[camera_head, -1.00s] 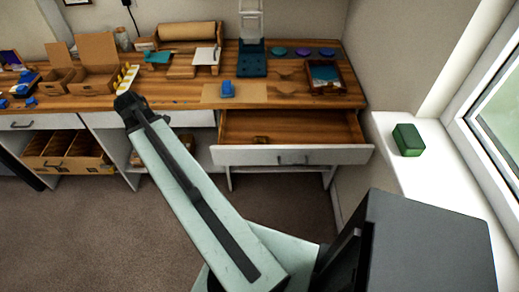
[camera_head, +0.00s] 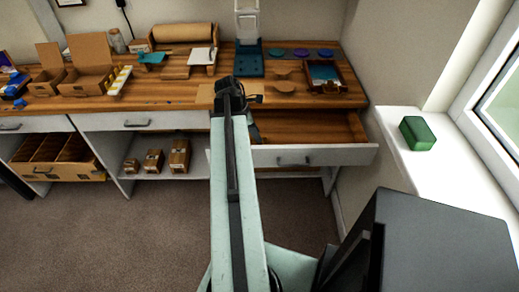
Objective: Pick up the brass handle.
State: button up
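I cannot make out a brass handle for certain in the head view. The open drawer (camera_head: 325,128) under the bench has a wooden inside and a white front with a dark pull (camera_head: 294,161). My arm covers the drawer's left part, where a small brownish item showed earlier. My gripper (camera_head: 240,93) is dark and small in the picture, in front of the bench's front edge at the drawer's left end. Its fingers are too unclear to tell open from shut, and I see nothing held.
The wooden bench (camera_head: 170,98) carries a teal stand (camera_head: 250,66), round discs, a small tray (camera_head: 343,82) and cardboard boxes (camera_head: 88,80). Small boxes (camera_head: 180,156) stand on the shelf below. A green block (camera_head: 417,133) lies on the windowsill at right. The carpet in front is clear.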

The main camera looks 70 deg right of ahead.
jog(key=b+x, duration=0.5)
jog(key=shift+w+a+f, duration=0.1)
jog(key=shift+w+f, duration=0.1)
jog(key=shift+f, duration=0.05)
jog(key=shift+r, duration=0.15)
jog(key=shift+c, duration=0.3)
grip_shut()
notch_tip(320, 180, up, 17)
jog(key=p, duration=1.7)
